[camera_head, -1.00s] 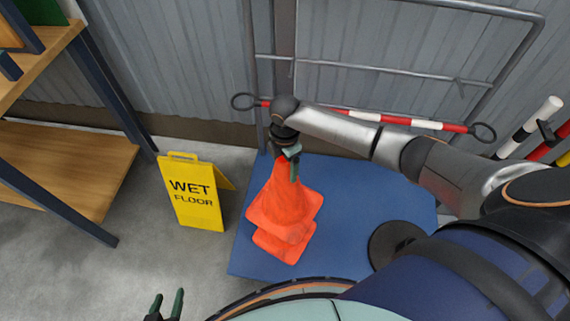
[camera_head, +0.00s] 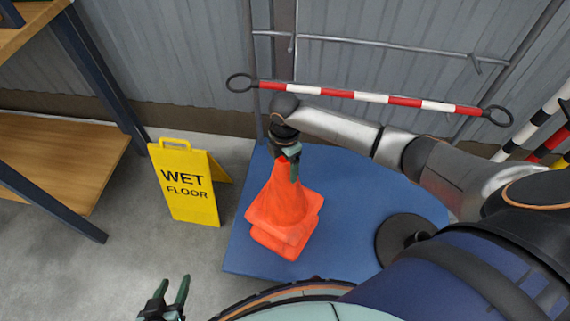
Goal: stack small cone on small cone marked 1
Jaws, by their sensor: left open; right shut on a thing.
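Two orange cones stand one over the other on a blue platform (camera_head: 345,170). My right gripper (camera_head: 290,165) is shut on the tip of the upper small cone (camera_head: 284,200). The upper cone's square base sits just over the base of the lower small cone (camera_head: 280,245), of which only the lower edge shows. Whether the bases touch, and any mark 1, I cannot tell. My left gripper (camera_head: 168,292) is open and empty at the bottom left, over the grey floor.
A yellow wet floor sign (camera_head: 186,183) stands left of the platform. A wooden shelf (camera_head: 60,150) is at the far left. A black round base (camera_head: 405,238) lies on the platform's right side. A red-white bar (camera_head: 370,97) spans behind, before a metal rail.

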